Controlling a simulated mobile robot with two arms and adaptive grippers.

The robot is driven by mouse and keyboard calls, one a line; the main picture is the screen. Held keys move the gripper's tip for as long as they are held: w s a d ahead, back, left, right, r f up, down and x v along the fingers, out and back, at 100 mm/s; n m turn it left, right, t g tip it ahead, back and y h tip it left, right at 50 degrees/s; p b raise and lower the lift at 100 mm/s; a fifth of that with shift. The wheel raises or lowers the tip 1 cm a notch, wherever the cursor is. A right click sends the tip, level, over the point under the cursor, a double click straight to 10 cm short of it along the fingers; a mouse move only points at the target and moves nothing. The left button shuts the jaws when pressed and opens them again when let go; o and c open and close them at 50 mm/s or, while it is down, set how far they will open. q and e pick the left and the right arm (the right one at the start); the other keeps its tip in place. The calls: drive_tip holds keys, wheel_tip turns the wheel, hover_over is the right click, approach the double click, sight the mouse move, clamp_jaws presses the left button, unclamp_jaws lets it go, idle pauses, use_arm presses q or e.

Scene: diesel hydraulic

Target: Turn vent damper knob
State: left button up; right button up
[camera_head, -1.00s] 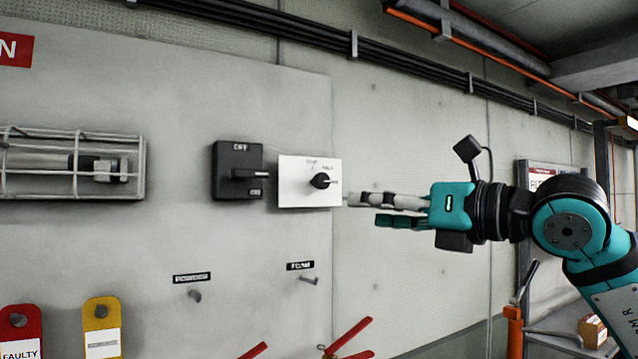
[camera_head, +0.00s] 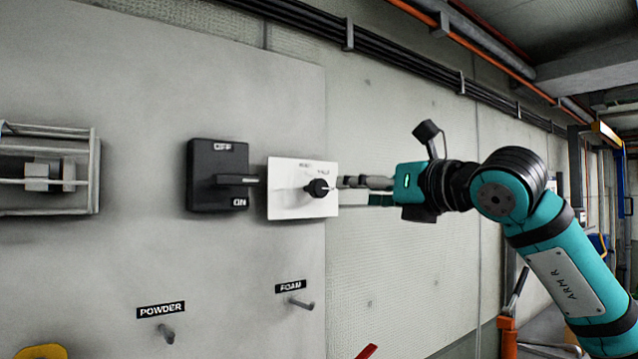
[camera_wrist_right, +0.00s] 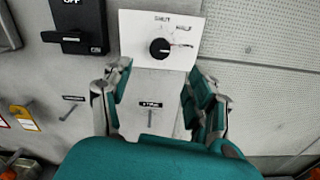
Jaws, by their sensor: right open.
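The vent damper knob (camera_head: 318,188) is a black round knob with a pale pointer mark on a white plate (camera_head: 290,206) on the grey wall panel. In the right wrist view the knob (camera_wrist_right: 160,48) and plate (camera_wrist_right: 133,24) sit beyond the fingers, near the top middle. My right gripper (camera_head: 345,190) comes from the right with its fingers toward the knob. In the right wrist view my right gripper (camera_wrist_right: 152,90) is open and empty, its fingers spread to either side below the knob. The small gap to the knob is hard to judge. My left gripper is not in view.
A black OFF/ON switch box (camera_head: 219,160) with a protruding handle is just left of the plate. A caged lamp (camera_head: 48,172) is farther left. Hooks labelled POWDER (camera_head: 166,333) and FOAM (camera_head: 301,303) stick out below. The wall (camera_head: 400,270) below my right arm is bare.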

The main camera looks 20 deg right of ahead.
sight(322, 190)
drive_tip(key=p+x, duration=0.3)
drive_tip(key=x, duration=0.8)
drive_tip(key=shift+w+p, duration=0.2)
drive_tip(key=shift+p, duration=0.2)
drive_tip(key=shift+w+a+f, duration=0.15)
drive_tip(key=shift+w+a, duration=0.05)
drive_tip(key=shift+w, duration=0.15)
drive_tip(key=shift+c, duration=0.3)
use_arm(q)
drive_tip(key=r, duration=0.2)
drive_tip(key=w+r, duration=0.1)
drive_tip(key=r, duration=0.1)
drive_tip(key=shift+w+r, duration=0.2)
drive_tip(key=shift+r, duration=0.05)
use_arm(e)
drive_tip(key=c, duration=1.1)
